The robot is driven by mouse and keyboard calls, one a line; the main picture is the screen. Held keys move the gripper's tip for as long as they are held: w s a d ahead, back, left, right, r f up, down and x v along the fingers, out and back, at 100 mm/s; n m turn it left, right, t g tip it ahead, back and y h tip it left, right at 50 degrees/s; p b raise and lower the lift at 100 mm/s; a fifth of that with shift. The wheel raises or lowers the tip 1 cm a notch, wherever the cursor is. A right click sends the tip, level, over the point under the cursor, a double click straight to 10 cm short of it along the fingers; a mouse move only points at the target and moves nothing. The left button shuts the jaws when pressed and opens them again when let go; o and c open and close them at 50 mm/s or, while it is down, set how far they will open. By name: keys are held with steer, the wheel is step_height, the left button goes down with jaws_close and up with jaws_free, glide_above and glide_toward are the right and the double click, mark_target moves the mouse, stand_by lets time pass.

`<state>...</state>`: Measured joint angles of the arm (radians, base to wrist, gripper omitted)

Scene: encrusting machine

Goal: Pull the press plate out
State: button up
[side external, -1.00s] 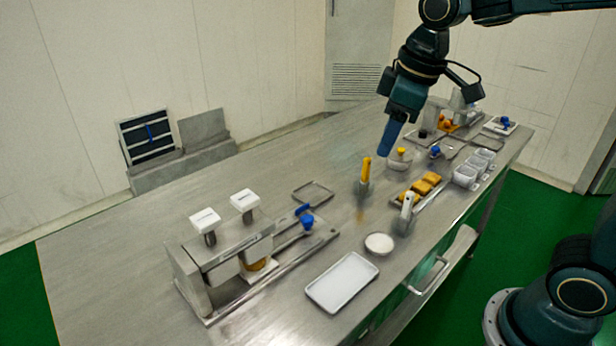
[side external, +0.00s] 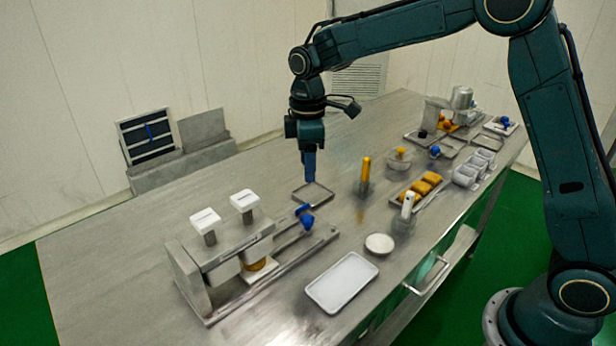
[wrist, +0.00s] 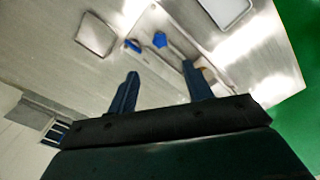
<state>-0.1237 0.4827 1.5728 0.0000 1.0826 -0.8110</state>
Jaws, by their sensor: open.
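The press machine (side external: 225,245) stands at the left of the table, with two white-topped posts. A pale plate (side external: 262,272) lies under its press head, partly hidden, with an orange-yellow piece (side external: 257,264) above it. A blue knob (side external: 307,222) and a smaller blue part (side external: 303,209) sit at the right end of the machine's rails. They also show in the wrist view as a blue knob (wrist: 160,40) and a blue part (wrist: 132,45). My gripper (side external: 310,178) points down above the table, behind the blue knob and apart from it. Its two fingers (wrist: 160,88) are spread and empty.
A thin metal tray (side external: 325,197) lies close below my gripper. A white tray (side external: 342,283), a white bowl (side external: 379,244), a yellow-handled tool (side external: 365,172) and a white-handled tool (side external: 407,207) stand to the right.

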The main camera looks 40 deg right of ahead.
mark_target(308, 217)
steer(key=shift+w+f, duration=0.1)
steer(key=shift+f, duration=0.15)
step_height(308, 217, down, 14)
steer(key=shift+r, duration=0.2)
stand_by(0.6)
jaws_close()
